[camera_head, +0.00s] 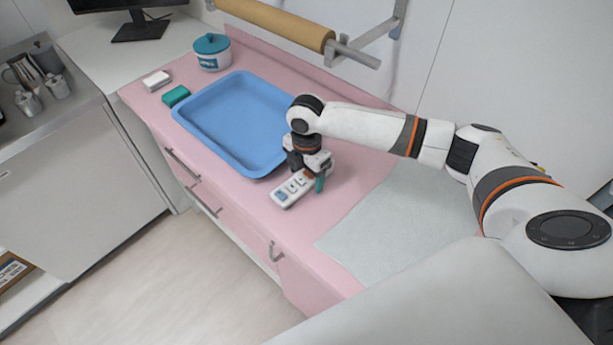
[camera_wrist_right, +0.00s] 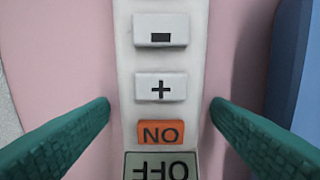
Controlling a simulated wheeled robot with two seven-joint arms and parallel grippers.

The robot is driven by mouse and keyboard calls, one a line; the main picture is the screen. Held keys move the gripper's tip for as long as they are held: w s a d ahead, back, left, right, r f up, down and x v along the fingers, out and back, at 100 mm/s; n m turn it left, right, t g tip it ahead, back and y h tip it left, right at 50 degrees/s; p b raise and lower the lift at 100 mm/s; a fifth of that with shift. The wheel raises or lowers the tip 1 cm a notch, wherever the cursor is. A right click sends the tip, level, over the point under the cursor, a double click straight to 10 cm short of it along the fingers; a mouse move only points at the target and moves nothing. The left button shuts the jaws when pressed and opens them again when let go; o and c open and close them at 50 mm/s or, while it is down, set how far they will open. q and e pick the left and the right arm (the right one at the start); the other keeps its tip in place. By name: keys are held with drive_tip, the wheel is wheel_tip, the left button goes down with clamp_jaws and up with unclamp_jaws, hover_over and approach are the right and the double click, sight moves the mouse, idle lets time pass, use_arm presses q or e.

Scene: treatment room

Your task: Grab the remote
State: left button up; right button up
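The white remote (camera_head: 289,194) lies on the pink counter, just right of the blue tray's near end. In the right wrist view the remote (camera_wrist_right: 160,60) runs up the middle, with grey minus and plus buttons and an orange button. My right gripper (camera_head: 308,180) points down over the remote. In the wrist view its two green fingers (camera_wrist_right: 160,106) are open, one on each side of the remote, with a narrow gap to each edge. How far the fingertips are above the counter is hard to tell. My left gripper is not in view.
The blue tray (camera_head: 246,168) is close beside the remote. A green block (camera_head: 175,96), a white block (camera_head: 156,80) and a teal-lidded jar (camera_head: 212,52) stand farther left. A pale sheet (camera_head: 400,225) covers the counter at right. A paper roll (camera_head: 275,23) hangs behind.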

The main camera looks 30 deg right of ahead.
drive_tip(key=c, duration=1)
drive_tip(key=shift+r, duration=0.1)
